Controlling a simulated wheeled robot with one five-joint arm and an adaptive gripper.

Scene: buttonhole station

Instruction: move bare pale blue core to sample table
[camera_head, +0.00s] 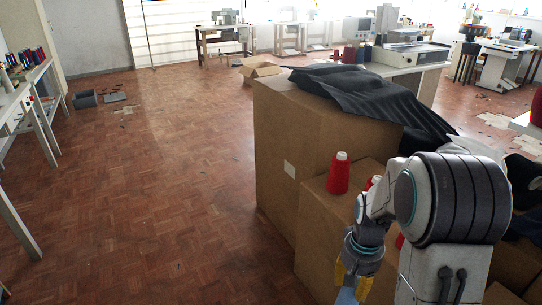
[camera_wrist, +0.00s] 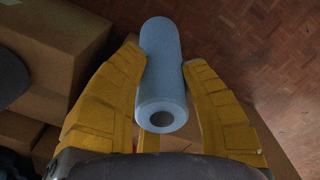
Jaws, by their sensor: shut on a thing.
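The bare pale blue core (camera_wrist: 162,75) is a hollow tube, held between the yellow fingers of my gripper (camera_wrist: 167,68) in the wrist view. Its open end with a dark hole faces the wrist camera. In the head view my gripper (camera_head: 347,282) is at the bottom, right of centre, beside the cardboard boxes, and part of the pale blue core (camera_head: 347,296) shows at the frame's lower edge. I cannot tell which of the tables in view is the sample table.
Large cardboard boxes (camera_head: 285,145) stand close by, with dark cloth (camera_head: 375,90) and a red thread cone (camera_head: 338,175) on them. Open parquet floor (camera_head: 170,180) lies to the left. A table with thread spools (camera_head: 20,95) stands at the far left, and machine tables line the back.

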